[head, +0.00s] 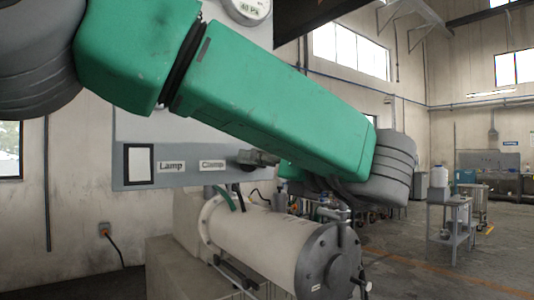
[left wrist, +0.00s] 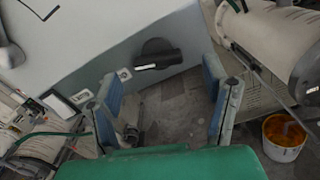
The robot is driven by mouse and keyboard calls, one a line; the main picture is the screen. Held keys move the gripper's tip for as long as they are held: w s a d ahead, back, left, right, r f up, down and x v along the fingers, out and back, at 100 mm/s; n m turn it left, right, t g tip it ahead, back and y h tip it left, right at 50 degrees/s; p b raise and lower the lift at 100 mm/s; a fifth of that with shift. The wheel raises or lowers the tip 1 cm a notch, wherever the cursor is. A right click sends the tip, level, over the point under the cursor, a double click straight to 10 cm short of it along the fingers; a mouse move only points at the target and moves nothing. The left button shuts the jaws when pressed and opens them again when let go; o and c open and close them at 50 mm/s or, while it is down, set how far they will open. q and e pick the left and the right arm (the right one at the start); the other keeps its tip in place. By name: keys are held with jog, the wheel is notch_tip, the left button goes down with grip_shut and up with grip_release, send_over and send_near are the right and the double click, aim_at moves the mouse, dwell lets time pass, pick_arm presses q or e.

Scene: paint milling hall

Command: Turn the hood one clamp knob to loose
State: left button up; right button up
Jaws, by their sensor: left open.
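The black clamp knob (left wrist: 158,55) sits on the face of the grey hood panel, beside a small white label, in the left wrist view. A white pointer line shows on its bar. My left gripper (left wrist: 160,78) is open, with its two blue-grey fingers apart and the knob showing between and beyond them. Nothing is held. In the head view the grey panel (head: 190,180) carries the labels "Lamp" and "Clamp" (head: 212,165). A dark shape right of "Clamp" is partly covered by my green left arm; I cannot tell knob from finger there. My right gripper is not in view.
A cream horizontal mill cylinder (head: 255,240) with a dark end flange lies below the panel. A white bucket with orange contents (left wrist: 284,134) stands at the lower right in the left wrist view. A small table (head: 450,215) stands at the right on open floor.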

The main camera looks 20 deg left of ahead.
aim_at(256, 166)
pick_arm(q)
jog(key=shift+p+x, duration=0.5)
jog(key=shift+x, duration=1.35)
jog(key=shift+s, duration=0.1)
jog(key=c, duration=1.2)
jog(key=shift+o, duration=0.2)
jog(key=n+b, duration=0.3)
jog(key=b, duration=0.9)
jog(key=shift+f, duration=0.2)
jog(key=shift+r, duration=0.25)
